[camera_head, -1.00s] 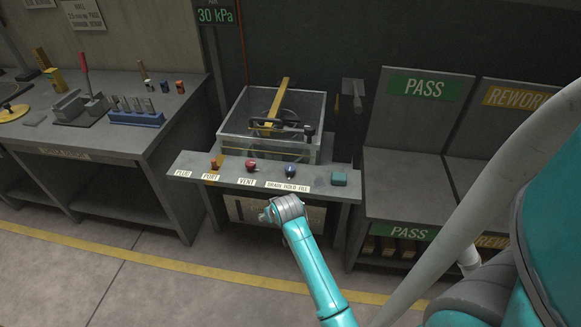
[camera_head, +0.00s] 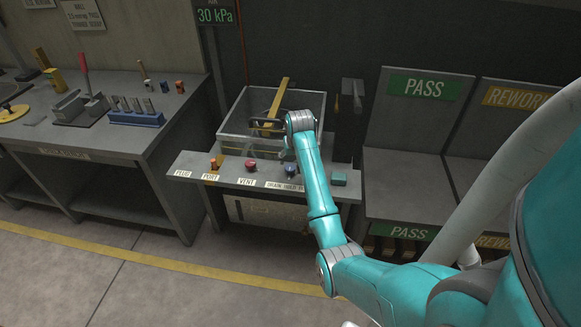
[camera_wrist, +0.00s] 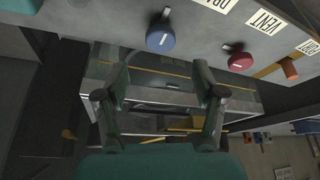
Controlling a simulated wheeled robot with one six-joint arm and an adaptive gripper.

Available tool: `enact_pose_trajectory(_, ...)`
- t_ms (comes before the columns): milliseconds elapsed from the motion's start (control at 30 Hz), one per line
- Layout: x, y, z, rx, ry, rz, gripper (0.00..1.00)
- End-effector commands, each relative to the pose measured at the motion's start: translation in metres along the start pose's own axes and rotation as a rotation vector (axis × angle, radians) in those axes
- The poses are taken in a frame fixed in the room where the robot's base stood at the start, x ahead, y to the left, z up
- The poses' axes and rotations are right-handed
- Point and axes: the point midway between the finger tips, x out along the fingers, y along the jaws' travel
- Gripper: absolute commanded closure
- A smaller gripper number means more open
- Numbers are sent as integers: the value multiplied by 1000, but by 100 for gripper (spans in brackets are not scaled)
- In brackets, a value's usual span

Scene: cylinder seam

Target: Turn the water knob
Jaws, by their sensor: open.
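The blue knob (camera_wrist: 160,40), with a white pointer mark, stands on the grey panel in the wrist view. In the head view the blue knob (camera_head: 289,169) shows beside my arm, partly covered by it, at the DRAIN HOLD FILL label (camera_head: 284,187). My gripper (camera_wrist: 164,88) is open and empty. Its two fingers are apart, with the water tank seen between them and the blue knob beyond the tips, not between them.
A red knob (camera_head: 250,166) by VENT and an orange plug (camera_head: 214,163) by PORT stand left of the blue knob. A green button (camera_head: 339,179) is to its right. Behind is the clear-walled tank (camera_head: 235,128) with a yellow bar (camera_head: 277,98).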

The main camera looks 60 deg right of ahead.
Motion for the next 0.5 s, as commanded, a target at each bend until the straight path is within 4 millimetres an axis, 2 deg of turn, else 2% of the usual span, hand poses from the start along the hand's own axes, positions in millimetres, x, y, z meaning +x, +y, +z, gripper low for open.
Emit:
enact_pose_trajectory(100, 23, 0, 1, 0, -4, 0, 31)
enact_pose_trajectory(300, 55, 0, 1, 0, -2, 0, 31)
enact_pose_trajectory(500, 73, 0, 0, 0, 1, 0, 31)
